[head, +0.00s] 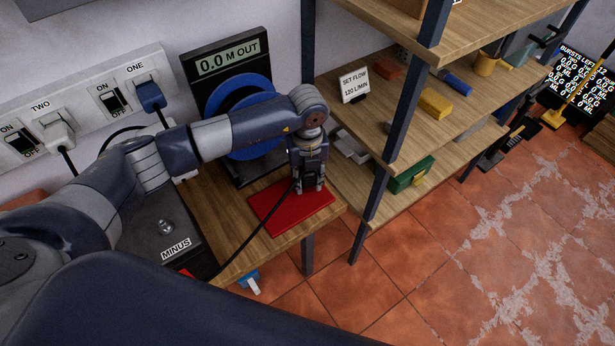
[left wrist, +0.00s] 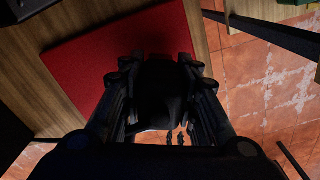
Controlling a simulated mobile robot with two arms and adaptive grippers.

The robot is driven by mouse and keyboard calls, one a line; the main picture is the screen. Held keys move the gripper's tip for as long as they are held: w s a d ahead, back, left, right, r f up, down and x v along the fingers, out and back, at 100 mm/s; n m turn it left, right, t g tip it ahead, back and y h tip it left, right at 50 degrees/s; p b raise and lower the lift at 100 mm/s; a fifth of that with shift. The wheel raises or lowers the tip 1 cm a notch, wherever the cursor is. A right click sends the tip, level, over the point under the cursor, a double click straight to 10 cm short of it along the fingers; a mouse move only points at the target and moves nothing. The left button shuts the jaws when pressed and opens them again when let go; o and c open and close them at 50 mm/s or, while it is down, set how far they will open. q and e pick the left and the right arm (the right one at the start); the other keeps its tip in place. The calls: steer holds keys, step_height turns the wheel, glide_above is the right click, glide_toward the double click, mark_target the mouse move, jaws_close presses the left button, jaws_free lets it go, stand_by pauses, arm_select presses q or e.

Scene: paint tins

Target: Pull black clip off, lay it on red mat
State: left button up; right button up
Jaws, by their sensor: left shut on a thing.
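My left gripper (head: 310,188) points down over the red mat (head: 268,212), which lies on the wooden bench. It is shut on the black clip (left wrist: 162,92), which shows as a dark shape between the fingers in the left wrist view. The fingers mostly hide the clip in the head view. A black cable (head: 247,238) runs from the gripper down-left past the battery (head: 150,222) labelled MINUS. The battery's bare metal post (head: 165,227) stands clear. I cannot tell whether the clip touches the mat. My right gripper is not in view.
Wall sockets (head: 80,110) are at the left. A shelf unit (head: 400,110) with several items stands right of the bench. The mat lies near the bench's front right edge.

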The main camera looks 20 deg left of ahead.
arm_select(q)
steer(key=shift+f+b, duration=0.4)
steer(key=shift+f, duration=0.2)
steer(key=o, duration=1.3)
steer(key=shift+c, duration=0.2)
steer(key=shift+r, duration=0.15)
step_height(320, 180, up, 12)
steer(key=shift+f, duration=0.1)
